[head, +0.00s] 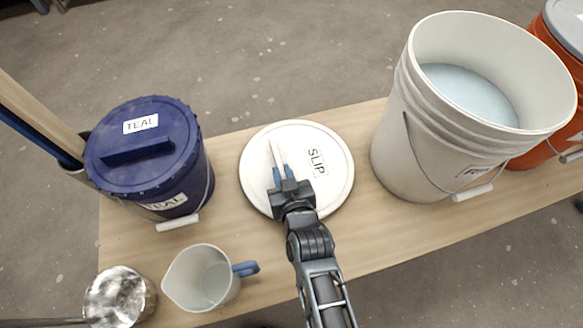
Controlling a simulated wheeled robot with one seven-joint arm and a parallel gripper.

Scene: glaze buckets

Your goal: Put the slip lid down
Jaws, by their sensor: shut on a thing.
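The slip lid (325,188) is a round white disc with a "SLIP" label, lying level over the middle of the wooden bench. My gripper (283,173) is above it, its blue-tipped fingers shut on the lid's raised white grip bar. I cannot tell whether the lid touches the bench or hangs just above it. A large white bucket (410,150) stands open to the right of the lid, with pale bluish liquid inside and its handle hanging down. The label on its front is only partly readable.
On the bench (250,285), a dark blue lidded bucket marked "TEAL" (185,178) stands left. A grey pitcher (203,280) with a blue handle and a shiny metal ladle (118,298) are front left. An orange bucket (560,60) with a grey lid is far right.

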